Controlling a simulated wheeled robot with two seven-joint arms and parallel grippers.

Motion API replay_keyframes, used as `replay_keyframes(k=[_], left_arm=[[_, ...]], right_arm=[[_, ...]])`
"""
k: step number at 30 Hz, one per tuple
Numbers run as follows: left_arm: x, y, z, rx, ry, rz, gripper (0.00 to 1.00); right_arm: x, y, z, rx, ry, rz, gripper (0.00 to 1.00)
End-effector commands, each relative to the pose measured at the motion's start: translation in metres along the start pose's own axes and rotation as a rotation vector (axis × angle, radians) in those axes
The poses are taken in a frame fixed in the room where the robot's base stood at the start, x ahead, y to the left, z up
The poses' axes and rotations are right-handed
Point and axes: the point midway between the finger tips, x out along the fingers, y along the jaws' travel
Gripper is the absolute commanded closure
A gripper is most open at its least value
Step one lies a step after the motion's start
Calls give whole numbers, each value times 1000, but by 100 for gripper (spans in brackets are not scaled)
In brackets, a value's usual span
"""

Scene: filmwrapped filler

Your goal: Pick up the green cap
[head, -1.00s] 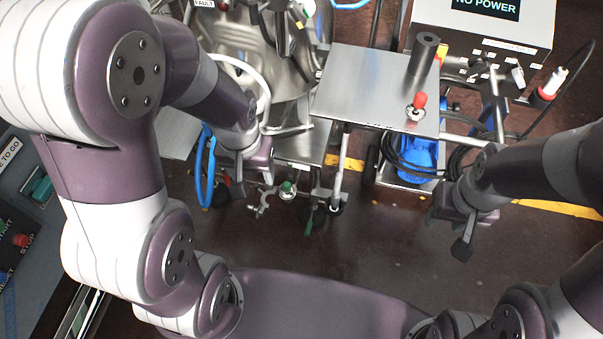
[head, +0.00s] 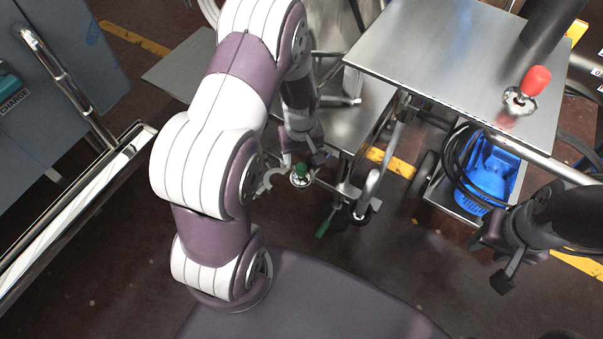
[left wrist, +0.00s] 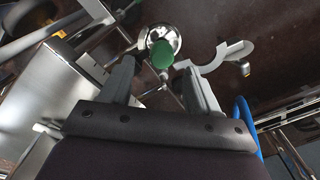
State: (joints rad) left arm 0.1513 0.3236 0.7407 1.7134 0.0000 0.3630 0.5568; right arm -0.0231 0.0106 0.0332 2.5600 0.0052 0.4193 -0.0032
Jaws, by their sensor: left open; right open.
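The green cap (head: 301,170) sits on a round silver fitting (head: 301,180) beside the cart's lower shelf. In the left wrist view the green cap (left wrist: 162,54) shows in the gap at the fingertips, over the shiny round fitting (left wrist: 160,40). My left gripper (head: 303,158) is open and empty, close to the cap in the head view. In the wrist view its two fingers (left wrist: 157,66) lie either side of the cap's line; I cannot tell whether they touch it. My right gripper (head: 490,262) is open and empty at the right, away from the cap.
A steel cart top (head: 430,50) carries a red-capped piece (head: 533,82) and a dark cylinder (head: 552,22). A grey clamp-like hook (head: 268,180) is beside the green cap. A blue object (head: 492,170) and black cables lie under the cart.

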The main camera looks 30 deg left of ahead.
Motion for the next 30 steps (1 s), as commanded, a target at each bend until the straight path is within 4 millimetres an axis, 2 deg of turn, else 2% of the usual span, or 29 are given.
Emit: replay_keyframes(k=[3, 6, 13, 18, 19, 26, 30], left_arm=[[27, -2, 6, 1, -3, -2, 39], [44, -2, 7, 1, -2, -1, 39], [44, -2, 6, 1, -1, 0, 39], [44, -2, 6, 1, -1, 0, 94], [44, -2, 6, 1, -1, 0, 100], [44, -2, 6, 1, 0, 0, 100], [36, -2, 6, 1, 1, 1, 100]], right_arm=[[18, 0, 2, 0, 0, 0, 57], [25, 0, 3, 0, 0, 0, 57], [23, 0, 3, 0, 0, 0, 57], [23, 0, 3, 0, 0, 0, 57], [23, 0, 3, 0, 0, 0, 57], [23, 0, 3, 0, 0, 0, 57], [18, 0, 2, 0, 0, 0, 57]])
